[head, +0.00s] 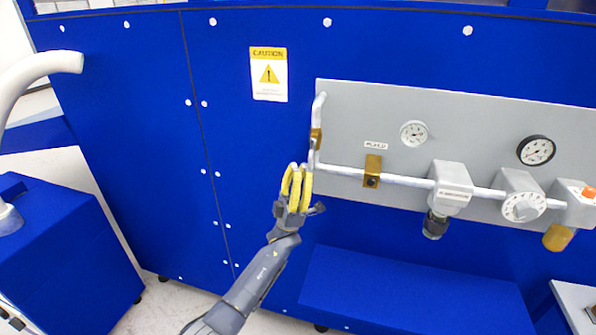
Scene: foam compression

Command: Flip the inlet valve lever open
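A brass valve body (316,139) sits on the vertical pipe at the left edge of the grey panel. A small grey piece just below it may be its lever, but it is too small to tell. My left gripper (298,170), with curved yellow fingers pointing up, is just below and left of this valve, near the pipe bend. Its fingers look close together; I cannot tell whether they touch the lever or are shut. A second brass block (373,171) sits on the horizontal pipe to the right, under a small unreadable label. My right gripper is not in view.
The grey panel (470,115) carries two gauges (414,133) (536,150), a grey regulator (450,185), a dial (522,207) and an orange button (588,192). A blue ledge (410,291) juts out below.

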